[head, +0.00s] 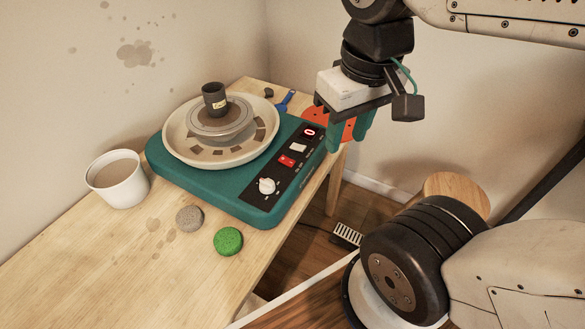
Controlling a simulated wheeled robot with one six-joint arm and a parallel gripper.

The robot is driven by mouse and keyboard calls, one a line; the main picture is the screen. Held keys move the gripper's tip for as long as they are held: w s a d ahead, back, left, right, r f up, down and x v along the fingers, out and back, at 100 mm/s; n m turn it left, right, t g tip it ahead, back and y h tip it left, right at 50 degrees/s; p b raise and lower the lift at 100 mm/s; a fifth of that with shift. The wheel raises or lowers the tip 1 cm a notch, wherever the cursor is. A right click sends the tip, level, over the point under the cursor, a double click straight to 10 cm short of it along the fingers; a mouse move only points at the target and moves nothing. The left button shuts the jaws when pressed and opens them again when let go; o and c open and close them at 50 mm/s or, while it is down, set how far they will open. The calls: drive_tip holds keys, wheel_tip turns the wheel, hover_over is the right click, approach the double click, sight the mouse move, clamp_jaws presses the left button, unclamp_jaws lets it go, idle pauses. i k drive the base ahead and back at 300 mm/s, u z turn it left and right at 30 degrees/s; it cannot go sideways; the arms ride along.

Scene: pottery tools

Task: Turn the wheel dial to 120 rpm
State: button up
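The wheel dial (266,186) is a white knob at the near end of a black control panel (280,183). The panel is on the right side of the teal pottery wheel base (190,181). A small display (310,132) at the panel's far end shows a red 0. My gripper (349,132) has two teal fingers, apart, and hangs to the right of the panel's far end, up and right of the dial in the picture. An orange piece with holes (320,117) shows behind the fingers; I see no grip on it.
A red switch (286,161) and a white switch (298,147) sit on the panel. The wheel's cream basin (177,144) holds a dark cup (213,94). A white bucket (118,181), a grey sponge (189,217) and a green sponge (228,241) are on the wooden table (110,265).

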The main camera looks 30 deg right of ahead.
sight(267, 185)
drive_tip(key=z, duration=0.4)
drive_tip(key=k, duration=0.6)
drive_tip(key=u, duration=1.25)
drive_tip(key=i, duration=0.5)
